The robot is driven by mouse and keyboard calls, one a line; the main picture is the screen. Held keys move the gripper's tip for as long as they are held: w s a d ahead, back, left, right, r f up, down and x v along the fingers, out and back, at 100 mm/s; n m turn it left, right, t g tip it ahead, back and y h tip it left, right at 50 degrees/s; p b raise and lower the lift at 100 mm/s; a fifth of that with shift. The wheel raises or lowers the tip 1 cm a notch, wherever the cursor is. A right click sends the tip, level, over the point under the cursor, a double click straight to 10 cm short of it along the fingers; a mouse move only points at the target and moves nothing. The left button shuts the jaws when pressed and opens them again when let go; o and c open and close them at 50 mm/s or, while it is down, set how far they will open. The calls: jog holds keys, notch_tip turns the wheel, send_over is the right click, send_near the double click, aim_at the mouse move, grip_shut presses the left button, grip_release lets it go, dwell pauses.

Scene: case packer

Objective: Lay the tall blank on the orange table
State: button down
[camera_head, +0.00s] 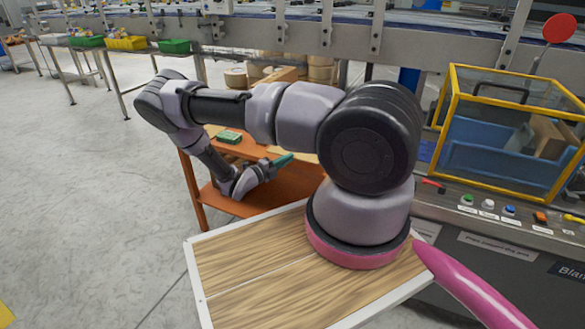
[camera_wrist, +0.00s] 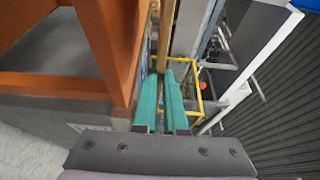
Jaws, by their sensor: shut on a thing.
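My gripper (camera_head: 283,160) reaches over the orange table (camera_head: 285,192), its teal fingers seen past my arm in the head view. In the wrist view the fingers (camera_wrist: 160,108) are closed on a thin brown cardboard blank (camera_wrist: 165,38). The blank shows nearly edge-on and runs away from the fingertips towards the top of the picture. In the head view most of the blank is hidden or hard to make out. The orange table's frame (camera_wrist: 122,60) stands left of the fingers in the wrist view.
A green item (camera_head: 230,137) is at the orange table's back. A yellow-framed machine (camera_head: 450,100) with a button panel (camera_head: 490,209) stands at the right. A conveyor (camera_head: 290,35) runs along the back. Green (camera_head: 174,46) and yellow (camera_head: 125,43) bins sit far left. Floor at left is clear.

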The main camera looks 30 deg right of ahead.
notch_tip(320, 180, down, 6)
jog(key=shift+r, duration=0.1)
dwell(0.4)
jog(key=c, duration=1)
grip_release()
jog(key=v, duration=1.2)
